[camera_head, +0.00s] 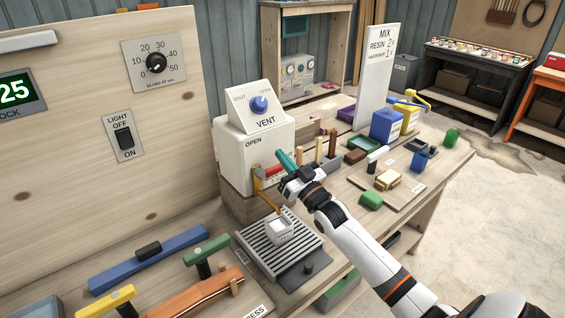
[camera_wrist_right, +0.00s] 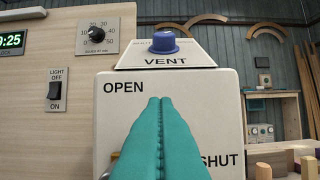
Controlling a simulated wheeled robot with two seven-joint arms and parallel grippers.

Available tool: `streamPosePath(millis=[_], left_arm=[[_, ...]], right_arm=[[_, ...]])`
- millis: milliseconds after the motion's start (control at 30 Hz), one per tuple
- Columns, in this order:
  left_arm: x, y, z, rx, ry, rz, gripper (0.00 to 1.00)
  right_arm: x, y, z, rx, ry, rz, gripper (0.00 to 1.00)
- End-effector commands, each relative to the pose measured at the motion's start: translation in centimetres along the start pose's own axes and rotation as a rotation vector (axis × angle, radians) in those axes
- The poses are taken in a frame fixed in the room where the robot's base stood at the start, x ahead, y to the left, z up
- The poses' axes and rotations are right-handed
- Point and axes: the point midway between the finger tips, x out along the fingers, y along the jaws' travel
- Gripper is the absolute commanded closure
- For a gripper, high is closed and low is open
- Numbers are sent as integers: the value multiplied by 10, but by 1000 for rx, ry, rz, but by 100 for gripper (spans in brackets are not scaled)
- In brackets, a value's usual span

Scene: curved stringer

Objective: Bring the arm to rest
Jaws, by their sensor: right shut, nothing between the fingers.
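My right arm (camera_head: 365,248) reaches in from the lower right. Its gripper (camera_head: 282,153) has teal fingers pressed together with nothing between them. In the right wrist view the closed fingertips (camera_wrist_right: 160,100) show in front of a white box (camera_wrist_right: 228,100) marked OPEN and SHUT; whether they touch it I cannot tell. In the head view the white box (camera_head: 228,160) stands left of the gripper, with a red handle (camera_head: 273,171) and a brass-coloured lever (camera_head: 259,184) on its front, just beside the fingers. My left gripper is not in view.
A VENT knob (camera_head: 259,104) tops the box. Wooden pegs (camera_head: 332,146), a MIX sign (camera_head: 375,75) and blue and yellow containers (camera_head: 386,125) crowd the bench to the right. Clamps lie at lower left.

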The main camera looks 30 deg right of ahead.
Motion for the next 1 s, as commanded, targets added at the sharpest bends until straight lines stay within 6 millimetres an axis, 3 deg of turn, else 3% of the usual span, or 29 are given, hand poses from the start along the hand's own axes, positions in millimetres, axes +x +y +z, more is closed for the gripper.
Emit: streamPosePath(millis=[33, 333, 500, 767, 867, 1000], left_arm=[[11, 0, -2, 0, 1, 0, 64], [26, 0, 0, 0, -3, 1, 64], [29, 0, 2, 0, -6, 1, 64], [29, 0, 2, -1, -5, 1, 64], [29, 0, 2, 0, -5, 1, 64], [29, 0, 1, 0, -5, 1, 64]], right_arm=[[-17, 0, -11, 1, 10, 1, 100], [-73, 0, -7, 0, 6, 0, 100], [-87, 0, -4, 1, 3, 0, 100], [-90, 1, -4, 1, 6, 0, 100], [-96, 10, -17, 2, 66, -4, 100], [-122, 44, -62, -6, 299, -13, 100]])
